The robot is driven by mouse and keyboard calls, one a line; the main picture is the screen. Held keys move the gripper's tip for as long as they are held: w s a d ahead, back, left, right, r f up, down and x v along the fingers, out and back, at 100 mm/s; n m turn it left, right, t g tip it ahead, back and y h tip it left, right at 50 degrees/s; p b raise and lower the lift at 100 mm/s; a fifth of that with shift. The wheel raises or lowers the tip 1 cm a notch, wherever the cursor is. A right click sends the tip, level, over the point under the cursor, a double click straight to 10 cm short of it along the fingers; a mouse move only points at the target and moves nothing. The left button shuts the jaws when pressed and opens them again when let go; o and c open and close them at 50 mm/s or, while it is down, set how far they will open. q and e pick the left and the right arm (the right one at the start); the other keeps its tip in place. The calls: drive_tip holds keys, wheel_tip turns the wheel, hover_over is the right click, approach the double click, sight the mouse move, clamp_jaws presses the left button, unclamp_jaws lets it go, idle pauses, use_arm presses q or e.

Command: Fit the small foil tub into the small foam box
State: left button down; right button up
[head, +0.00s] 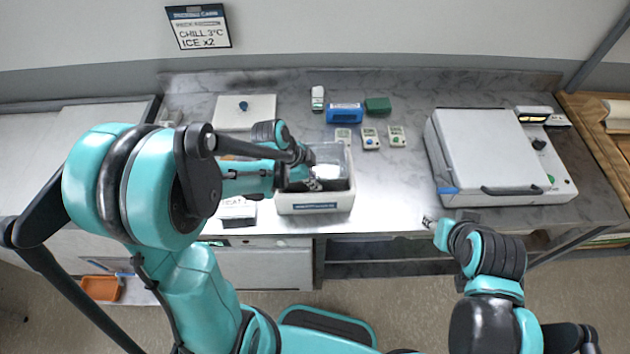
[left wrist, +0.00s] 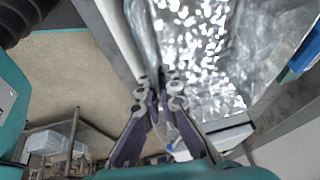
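The small foam box (head: 315,206) is white with a blue label on its front and stands near the bench's front edge. The foil tub (head: 334,153) shows grey and shiny at the box's opening. In the left wrist view the foil tub (left wrist: 195,45) has crinkled, glittering foil surfaces, with a pale box wall (left wrist: 118,38) beside it. My left gripper (head: 312,184) is at the box's opening; in the wrist view its fingertips (left wrist: 159,88) are close together on the tub's edge. How deep the tub sits is partly hidden. My right gripper (head: 428,221) is over the bench's front edge, away from the box.
A grey lidded machine (head: 490,150) stands on the right. Behind the box are a blue block (head: 345,113), a green block (head: 377,105) and several small devices (head: 370,138). Bench space right of the box is clear.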

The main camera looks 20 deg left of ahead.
use_arm(q)
drive_tip(key=shift+r+p, duration=0.35)
drive_tip(key=shift+r, duration=0.1)
idle(0.3)
drive_tip(key=c, duration=1.2)
unclamp_jaws()
drive_tip(key=shift+r, duration=0.1)
drive_tip(key=shift+r+p, duration=3.4)
drive_tip(key=shift+r, duration=1)
